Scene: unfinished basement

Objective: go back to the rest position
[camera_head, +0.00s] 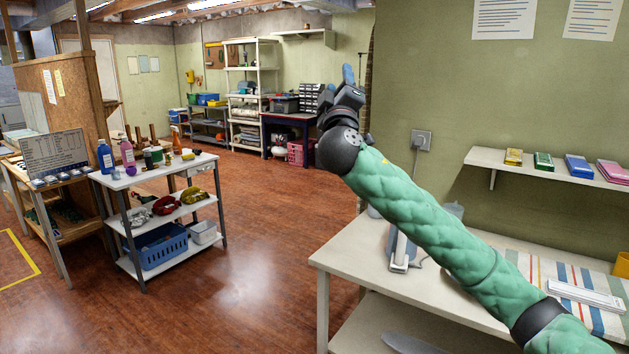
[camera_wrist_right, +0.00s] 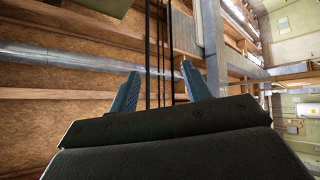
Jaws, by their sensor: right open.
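My right arm, in a green quilted sleeve, reaches up from the lower right of the head view. Its right gripper (camera_head: 349,76) is raised above the right table, with the blue fingers pointing up. In the right wrist view the two blue fingers of the right gripper (camera_wrist_right: 160,88) stand apart with nothing between them. Beyond them that view shows ceiling boards, beams and a metal pipe. My left gripper is not in the head view.
A white table (camera_head: 345,256) stands below my right arm, with a wall shelf (camera_head: 483,157) of small boxes above it. A shelved cart (camera_head: 226,208) with bottles stands at left. A dark workbench (camera_head: 290,119) is at the back. The red-brown floor between is clear.

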